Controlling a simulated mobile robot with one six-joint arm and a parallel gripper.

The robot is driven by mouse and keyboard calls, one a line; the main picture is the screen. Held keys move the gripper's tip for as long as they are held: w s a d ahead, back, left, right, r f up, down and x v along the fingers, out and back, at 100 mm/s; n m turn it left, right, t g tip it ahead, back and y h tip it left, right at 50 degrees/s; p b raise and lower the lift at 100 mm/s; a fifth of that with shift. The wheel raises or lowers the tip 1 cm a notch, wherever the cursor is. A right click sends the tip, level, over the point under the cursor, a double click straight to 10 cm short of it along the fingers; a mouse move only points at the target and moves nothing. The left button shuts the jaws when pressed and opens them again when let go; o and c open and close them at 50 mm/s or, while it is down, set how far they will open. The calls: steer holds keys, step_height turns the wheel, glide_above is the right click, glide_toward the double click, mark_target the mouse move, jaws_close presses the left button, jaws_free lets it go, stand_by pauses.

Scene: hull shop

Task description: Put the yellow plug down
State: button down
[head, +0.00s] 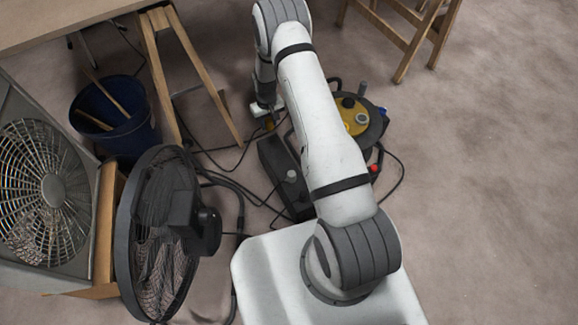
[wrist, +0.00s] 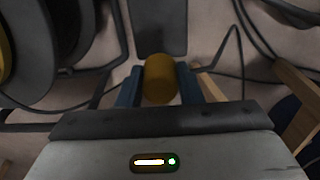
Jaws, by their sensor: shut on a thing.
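The yellow plug (wrist: 160,80) is a short rounded cylinder between the two blue fingers of my gripper (wrist: 160,88) in the wrist view. My gripper is shut on it, with a finger on each side. In the head view my gripper (head: 265,110) is at the far end of my arm, small and partly covered by the arm. A small yellow bit of the plug (head: 269,124) shows just below it. The wrist view does not make clear how high the plug is above what lies under it.
A dark machine with a yellow top (head: 352,112) stands right of my gripper, beside a black box (head: 283,171). Cables cross the floor. A blue bucket (head: 106,135), wooden trestle (head: 190,55), black fan (head: 130,235) and box fan (head: 82,220) are left. Floor at right (head: 490,190) is clear.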

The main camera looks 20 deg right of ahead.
mark_target(271, 143)
step_height(271, 143, down, 10)
steer(key=b, duration=0.4)
steer(key=shift+f, duration=0.25)
steer(key=shift+f, duration=0.25)
steer(key=c, duration=1)
jaws_free()
